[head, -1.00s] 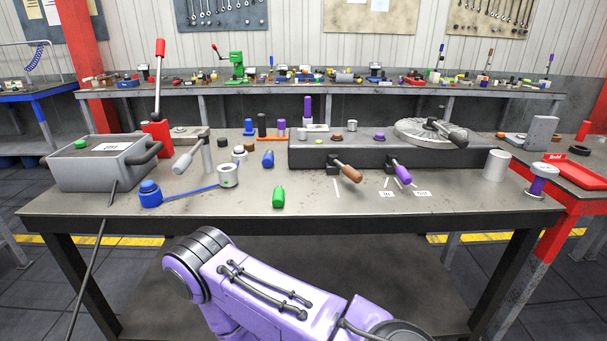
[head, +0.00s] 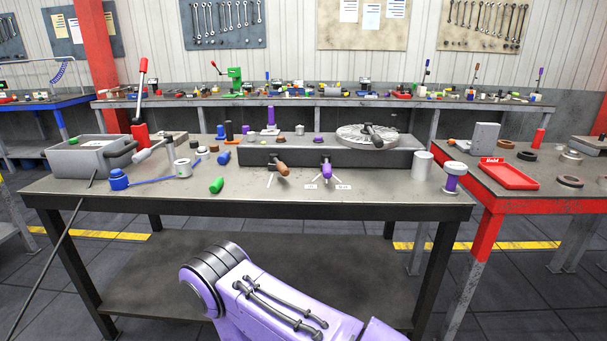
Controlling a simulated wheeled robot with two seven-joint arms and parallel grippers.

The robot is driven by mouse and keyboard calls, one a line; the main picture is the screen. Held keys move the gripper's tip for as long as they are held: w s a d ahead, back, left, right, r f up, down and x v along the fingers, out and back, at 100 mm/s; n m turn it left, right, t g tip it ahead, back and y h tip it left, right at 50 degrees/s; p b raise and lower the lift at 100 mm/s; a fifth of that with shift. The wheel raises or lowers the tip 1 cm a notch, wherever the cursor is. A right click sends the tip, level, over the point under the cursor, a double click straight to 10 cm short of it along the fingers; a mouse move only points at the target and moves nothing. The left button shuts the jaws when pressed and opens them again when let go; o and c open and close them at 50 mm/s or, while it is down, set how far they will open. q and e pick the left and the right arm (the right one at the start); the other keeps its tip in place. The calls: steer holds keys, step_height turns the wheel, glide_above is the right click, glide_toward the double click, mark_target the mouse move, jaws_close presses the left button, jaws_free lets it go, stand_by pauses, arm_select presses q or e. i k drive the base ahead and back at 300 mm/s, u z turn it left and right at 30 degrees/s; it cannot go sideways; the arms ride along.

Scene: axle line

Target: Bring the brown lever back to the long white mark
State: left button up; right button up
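The brown lever (head: 281,167) sticks out of the front of the long dark grey housing (head: 380,159) on the middle workbench, angled down and to the right. A thin white mark (head: 269,180) shows on the bench top just below and left of its handle tip; the tip does not appear over this mark. A purple lever (head: 326,170) stands to its right on the same housing, with white marks and two small labels below it. A purple arm link of mine fills the lower foreground. Neither of my grippers is in view, and nothing of mine touches the levers.
A green cylinder (head: 216,185) and a blue bottle-like part (head: 118,179) lie on the bench left of the levers. A grey box (head: 88,158) stands at the left end. A white cylinder (head: 422,165) and a purple spool (head: 453,177) stand at the right. The bench front is clear.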

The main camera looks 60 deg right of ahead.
mark_target(283, 169)
steer(key=z, duration=1)
steer(key=i, duration=0.2)
